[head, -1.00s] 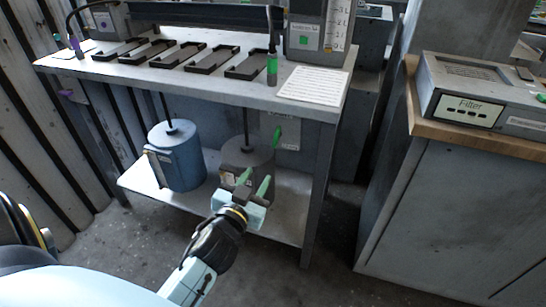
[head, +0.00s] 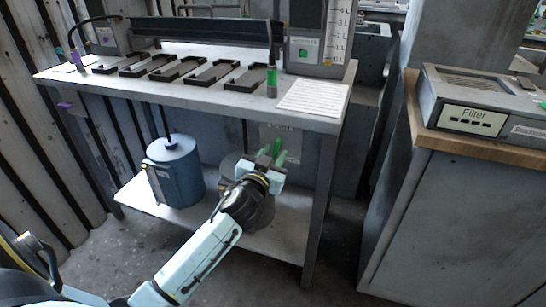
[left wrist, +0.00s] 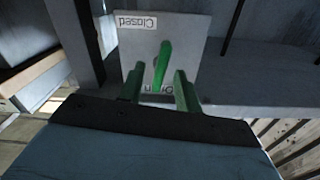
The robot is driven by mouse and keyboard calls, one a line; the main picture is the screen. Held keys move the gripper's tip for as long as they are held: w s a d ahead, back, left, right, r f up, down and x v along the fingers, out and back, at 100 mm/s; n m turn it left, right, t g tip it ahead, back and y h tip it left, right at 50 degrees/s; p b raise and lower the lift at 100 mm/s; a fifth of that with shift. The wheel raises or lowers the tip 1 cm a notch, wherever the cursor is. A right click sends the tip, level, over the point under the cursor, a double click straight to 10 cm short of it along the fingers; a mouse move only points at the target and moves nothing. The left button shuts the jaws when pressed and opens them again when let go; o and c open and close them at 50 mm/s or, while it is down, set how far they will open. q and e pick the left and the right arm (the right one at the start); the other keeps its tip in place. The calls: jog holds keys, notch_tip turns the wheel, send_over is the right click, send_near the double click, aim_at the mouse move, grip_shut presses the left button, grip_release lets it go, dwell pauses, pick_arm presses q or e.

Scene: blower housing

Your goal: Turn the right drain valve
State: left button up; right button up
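The right drain valve is a green handle (left wrist: 163,64) on a pale plate (left wrist: 187,35) under the bench. The plate has a "Closed" label and a second, partly covered label; both look upside down in the left wrist view. In the head view the plate (head: 290,134) shows behind my left gripper (head: 271,154). My left gripper's two green fingers (left wrist: 158,88) are spread apart. In the left wrist view the handle stands between them, apparently just beyond the tips, and I see no clear contact. My right gripper is not in view.
A blue canister (head: 178,178) and a grey canister (head: 258,211), partly hidden by my left arm, stand on the lower shelf (head: 282,240). The bench top (head: 215,88) is above the gripper. A bench leg (head: 318,205) is close on the right. A cabinet (head: 450,220) stands further right.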

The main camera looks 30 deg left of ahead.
pick_arm(q)
jog(key=shift+w, duration=0.2)
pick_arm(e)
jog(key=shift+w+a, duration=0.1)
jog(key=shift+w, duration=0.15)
pick_arm(q)
grip_shut()
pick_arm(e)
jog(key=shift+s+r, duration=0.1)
